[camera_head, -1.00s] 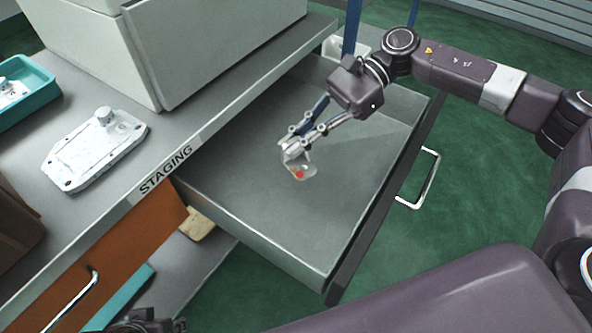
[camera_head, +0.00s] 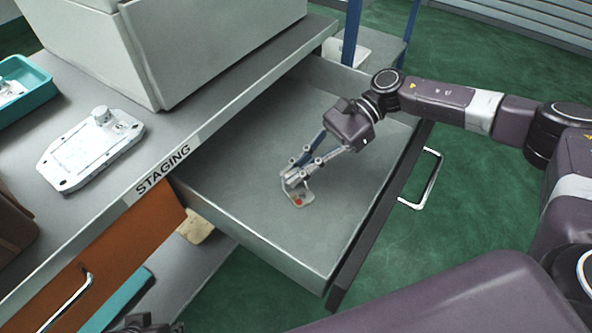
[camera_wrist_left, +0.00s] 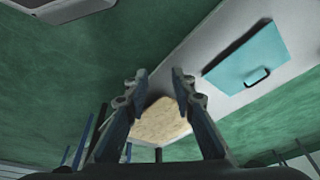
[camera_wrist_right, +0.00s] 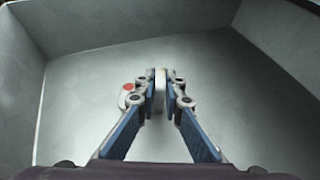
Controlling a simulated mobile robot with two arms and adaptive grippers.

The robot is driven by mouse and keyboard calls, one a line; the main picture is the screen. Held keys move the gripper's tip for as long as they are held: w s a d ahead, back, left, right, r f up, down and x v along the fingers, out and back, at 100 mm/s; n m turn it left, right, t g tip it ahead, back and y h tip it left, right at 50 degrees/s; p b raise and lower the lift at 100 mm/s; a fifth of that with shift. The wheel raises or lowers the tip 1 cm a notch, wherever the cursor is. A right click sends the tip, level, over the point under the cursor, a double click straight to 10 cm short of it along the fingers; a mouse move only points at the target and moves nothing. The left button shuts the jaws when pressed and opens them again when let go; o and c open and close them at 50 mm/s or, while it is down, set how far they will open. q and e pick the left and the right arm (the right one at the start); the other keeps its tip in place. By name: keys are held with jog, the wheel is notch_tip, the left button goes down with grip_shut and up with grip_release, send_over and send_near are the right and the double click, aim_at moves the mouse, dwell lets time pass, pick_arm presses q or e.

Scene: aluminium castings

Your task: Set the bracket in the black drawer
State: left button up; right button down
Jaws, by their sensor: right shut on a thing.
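The bracket (camera_head: 302,198) is a small pale casting with a red spot, low over or on the floor of the open drawer; contact with the floor is hard to tell. My right gripper (camera_head: 290,178) is inside the drawer, shut on the bracket. In the right wrist view the bracket (camera_wrist_right: 160,88) stands thin and upright between the fingertips. The drawer (camera_head: 240,215) has a grey inside and a dark front with a handle (camera_head: 429,180). In the left wrist view my left gripper (camera_wrist_left: 161,73) is open, with nothing between its fingers.
A grey bench marked STAGING (camera_head: 163,168) borders the drawer on the left. A white casting (camera_head: 92,150), a teal tray (camera_head: 38,92) and a large pale box (camera_head: 200,40) are on it. An orange drawer front (camera_head: 118,245) is below. The drawer floor around the bracket is clear.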

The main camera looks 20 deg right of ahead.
jog(key=shift+f, duration=0.25)
jog(key=c, duration=2)
grip_release()
jog(key=shift+c, duration=0.2)
pick_arm(q)
jog(key=shift+w+d, duration=0.15)
jog(key=shift+w, duration=0.25)
pick_arm(e)
jog(key=shift+r, duration=0.1)
jog(key=shift+r, duration=0.2)
jog(key=shift+w+d+r, duration=0.15)
jog(key=shift+d, duration=0.2)
jog(key=v, duration=1.1)
jog(key=shift+d, duration=0.1)
pick_arm(q)
jog(key=shift+s, duration=0.5)
